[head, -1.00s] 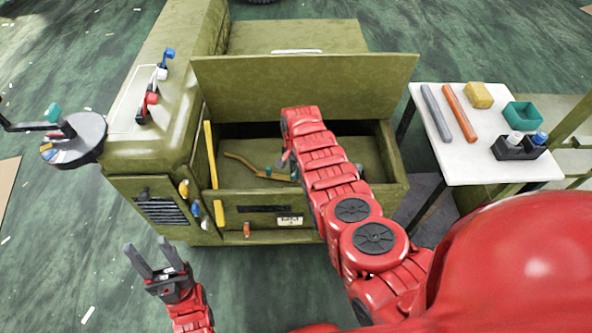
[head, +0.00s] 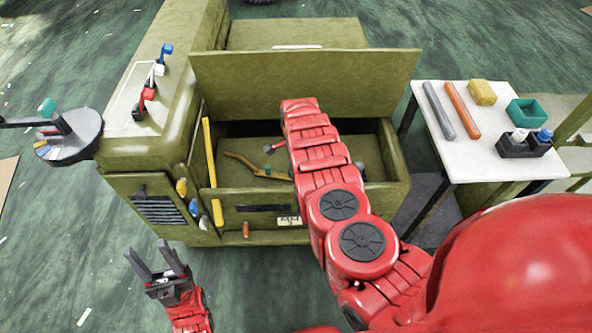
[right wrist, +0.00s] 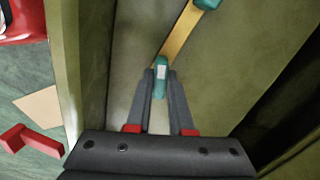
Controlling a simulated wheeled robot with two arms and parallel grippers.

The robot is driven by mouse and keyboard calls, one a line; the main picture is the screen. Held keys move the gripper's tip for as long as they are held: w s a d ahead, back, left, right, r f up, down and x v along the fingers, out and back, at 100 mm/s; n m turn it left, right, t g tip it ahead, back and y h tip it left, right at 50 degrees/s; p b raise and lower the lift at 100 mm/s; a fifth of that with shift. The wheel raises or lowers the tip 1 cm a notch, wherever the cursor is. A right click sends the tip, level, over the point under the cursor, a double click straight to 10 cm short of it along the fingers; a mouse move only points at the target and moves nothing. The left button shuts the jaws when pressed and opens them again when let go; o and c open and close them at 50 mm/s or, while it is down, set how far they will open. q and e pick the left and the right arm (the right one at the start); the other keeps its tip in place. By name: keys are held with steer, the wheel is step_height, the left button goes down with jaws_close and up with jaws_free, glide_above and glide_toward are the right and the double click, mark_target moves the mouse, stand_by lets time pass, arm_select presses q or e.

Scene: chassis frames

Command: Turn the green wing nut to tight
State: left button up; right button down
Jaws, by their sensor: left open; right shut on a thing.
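The green wing nut (right wrist: 160,76) shows in the right wrist view at the near end of a yellow strap (right wrist: 180,36). My right gripper (right wrist: 161,72) is shut on it, one dark finger on each side. A second teal-green piece (right wrist: 206,4) sits at the strap's far end. My left gripper (head: 145,247) is open and empty, low in front of the cabinet.
The raised olive lid (head: 300,85) stands behind the compartment, and a yellow bar (head: 209,152) runs along its left side. Colored levers (head: 160,70) stand on the cabinet top. A white side table (head: 465,130) holds rods, a block and bins.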

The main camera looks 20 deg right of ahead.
stand_by(0.5)
steer(key=c, duration=0.8)
jaws_free()
step_height(320, 180, up, 17)
steer(key=p, duration=0.2)
steer(key=shift+r+p, duration=0.2)
steer(key=shift+p, duration=0.2)
